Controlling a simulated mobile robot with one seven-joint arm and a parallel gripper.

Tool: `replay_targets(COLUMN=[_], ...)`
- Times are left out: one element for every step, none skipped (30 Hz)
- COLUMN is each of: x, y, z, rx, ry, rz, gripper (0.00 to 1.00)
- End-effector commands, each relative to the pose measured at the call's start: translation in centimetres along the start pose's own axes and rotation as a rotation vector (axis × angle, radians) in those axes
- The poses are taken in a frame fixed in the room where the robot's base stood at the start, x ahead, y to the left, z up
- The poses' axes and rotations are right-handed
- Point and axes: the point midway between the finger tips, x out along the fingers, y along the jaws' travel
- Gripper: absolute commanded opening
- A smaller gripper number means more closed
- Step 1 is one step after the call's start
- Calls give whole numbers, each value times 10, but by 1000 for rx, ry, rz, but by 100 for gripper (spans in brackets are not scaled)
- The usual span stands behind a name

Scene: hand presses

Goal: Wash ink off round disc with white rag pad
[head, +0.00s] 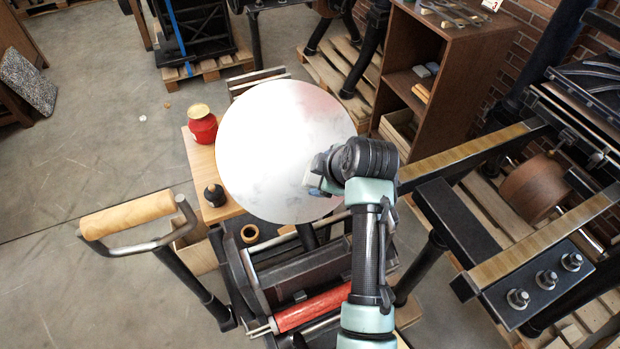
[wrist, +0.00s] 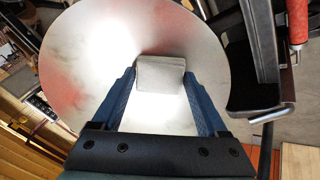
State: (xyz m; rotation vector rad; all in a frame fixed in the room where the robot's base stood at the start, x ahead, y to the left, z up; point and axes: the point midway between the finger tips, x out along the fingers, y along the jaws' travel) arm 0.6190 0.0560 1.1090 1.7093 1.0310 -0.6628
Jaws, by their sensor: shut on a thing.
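The round disc (head: 275,140) is a large pale metal plate, tilted above the hand press. A faint reddish smear shows at its upper right in the head view, and grey smudges show near its middle right. In the wrist view the disc (wrist: 85,85) has reddish patches at its left and top. My gripper (head: 318,182) is at the disc's right side. In the wrist view my gripper (wrist: 162,88) is shut on the white rag pad (wrist: 160,75), which lies against or very close to the disc face. Contact cannot be told for certain.
A red jar (head: 202,127) and a small dark bottle (head: 214,195) stand on a wooden board left of the disc. A wooden-handled bar (head: 128,215) juts out at left. A red roller (head: 312,307) lies below. A wooden cabinet (head: 455,60) and another press (head: 540,200) stand at right.

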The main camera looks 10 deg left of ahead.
Motion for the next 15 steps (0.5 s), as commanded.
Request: replay_targets(x=[0,1,1,2,2,2,2,2,2,3,3,2,2,2,1], y=[1,2,4,6,8,12,14,16,19,21,24,27,28,30,32], z=[2,4,7,10,13,17,20,23,27,30,33,36,38,40,42], rx=[1,1,2,2,3,2,1,1,1,1,1,1,1,1,1], ry=[-1,-1,-2,-2,-2,-2,-1,-2,-2,-2,-2,-1,-1,-1,-1], rz=[0,0,1,1,2,2,2,1,1,1,1,1,0,0,0], gripper=[32,32,32,32,32,32,32,32,32,32,32,32,32,32,32])
